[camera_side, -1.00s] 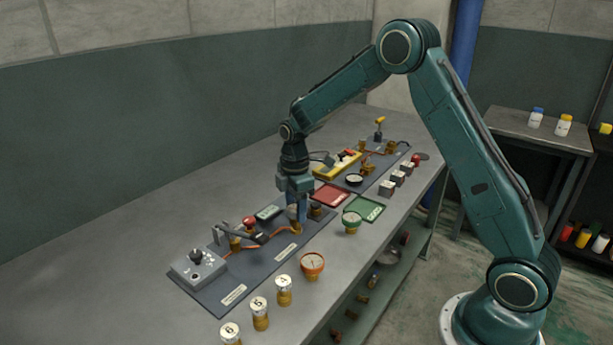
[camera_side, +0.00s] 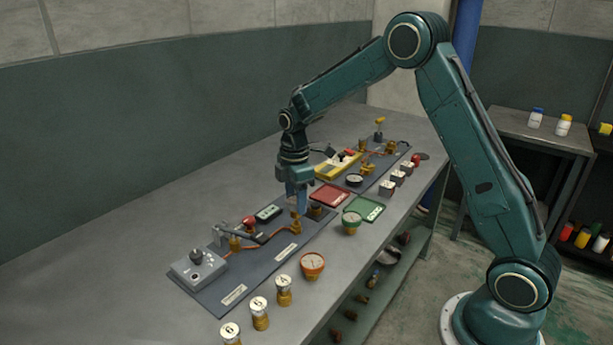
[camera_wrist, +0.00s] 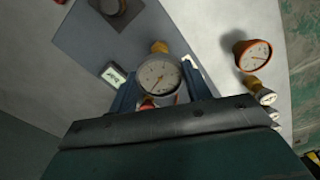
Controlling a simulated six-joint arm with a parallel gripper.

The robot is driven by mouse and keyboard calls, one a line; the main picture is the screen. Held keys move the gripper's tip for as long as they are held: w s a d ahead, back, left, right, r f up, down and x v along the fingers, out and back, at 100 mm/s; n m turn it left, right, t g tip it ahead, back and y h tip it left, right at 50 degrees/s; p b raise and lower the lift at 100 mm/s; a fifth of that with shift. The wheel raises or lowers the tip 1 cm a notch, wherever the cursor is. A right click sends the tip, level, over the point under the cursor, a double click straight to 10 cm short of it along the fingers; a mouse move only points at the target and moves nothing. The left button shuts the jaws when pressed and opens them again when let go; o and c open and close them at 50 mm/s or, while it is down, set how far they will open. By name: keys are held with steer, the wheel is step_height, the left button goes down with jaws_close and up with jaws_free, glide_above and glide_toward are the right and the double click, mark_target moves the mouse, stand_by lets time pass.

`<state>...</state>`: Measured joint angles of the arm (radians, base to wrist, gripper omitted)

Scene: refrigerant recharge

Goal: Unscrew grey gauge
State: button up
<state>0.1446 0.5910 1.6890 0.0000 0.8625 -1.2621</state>
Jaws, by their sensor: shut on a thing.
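The grey gauge (camera_wrist: 160,76) has a white dial and a grey rim. It sits between the two blue fingers of my gripper (camera_side: 297,202) in the wrist view, its dial facing the camera. My gripper is shut on it, fingers pointing down above the dark board (camera_side: 258,262). In the side view the fingers mostly hide the gauge. A brass fitting (camera_side: 298,222) shows just below the fingertips, at the end of the copper pipe (camera_side: 272,241). I cannot tell whether gauge and fitting touch.
An orange gauge (camera_side: 312,262) and a green gauge (camera_side: 351,222) stand near the table's front edge. Several numbered brass canisters (camera_side: 260,314) stand at the front. Red (camera_side: 331,195) and green (camera_side: 365,208) trays lie right of my gripper. The table's back left is clear.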

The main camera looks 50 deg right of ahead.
steer(key=shift+r, duration=1.25)
steer(key=shift+d, duration=0.1)
